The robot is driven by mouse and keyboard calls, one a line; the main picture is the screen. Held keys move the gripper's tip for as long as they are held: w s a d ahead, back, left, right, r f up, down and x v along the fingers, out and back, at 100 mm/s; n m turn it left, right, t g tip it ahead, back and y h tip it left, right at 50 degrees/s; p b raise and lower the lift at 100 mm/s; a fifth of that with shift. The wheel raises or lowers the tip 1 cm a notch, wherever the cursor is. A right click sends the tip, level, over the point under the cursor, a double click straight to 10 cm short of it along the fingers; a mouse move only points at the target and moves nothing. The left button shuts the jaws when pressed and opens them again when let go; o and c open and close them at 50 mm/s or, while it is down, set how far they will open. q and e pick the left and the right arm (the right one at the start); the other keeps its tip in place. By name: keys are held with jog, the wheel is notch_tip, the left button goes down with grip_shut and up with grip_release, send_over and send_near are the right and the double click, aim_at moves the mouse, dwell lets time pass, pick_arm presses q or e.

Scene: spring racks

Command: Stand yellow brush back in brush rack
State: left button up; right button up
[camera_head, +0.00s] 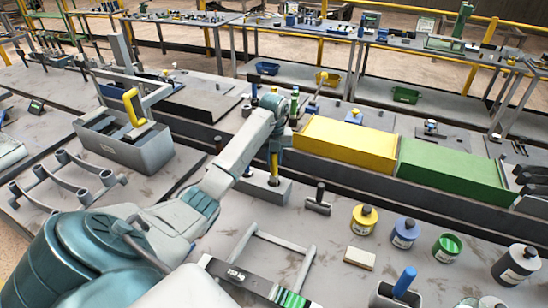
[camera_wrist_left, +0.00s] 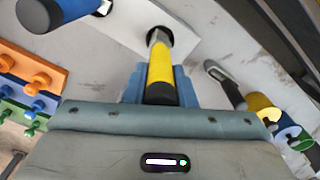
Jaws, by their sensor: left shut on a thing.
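The yellow brush (camera_head: 274,163) is nearly upright in the head view, its lower end at a dark hole in the pale brush rack (camera_head: 283,193). In the left wrist view the yellow handle (camera_wrist_left: 161,66) points away from me, and its metal neck overlaps the round black hole in the white rack top (camera_wrist_left: 118,22). I cannot tell how deep the end is. My left gripper (camera_head: 276,146) is above the rack, shut on the handle; its blue fingers (camera_wrist_left: 160,84) sit either side of it. My right gripper is not in view.
A yellow box (camera_head: 345,142) and a green box (camera_head: 450,172) stand behind and right of the rack. A dark-handled tool (camera_head: 318,200) lies just right of it. Several jars (camera_head: 404,232) stand further right. A grey bin (camera_head: 125,143) stands left. A blue-handled thing (camera_wrist_left: 48,12) shows nearby.

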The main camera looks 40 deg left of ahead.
pick_arm(q)
jog(key=shift+f+b, duration=0.9)
jog(key=shift+f, duration=0.6)
jog(key=o, duration=1.5)
jog(key=shift+o, duration=0.2)
jog(key=shift+r+p, duration=2.35)
jog(key=shift+r, duration=1.25)
jog(key=shift+f, duration=0.1)
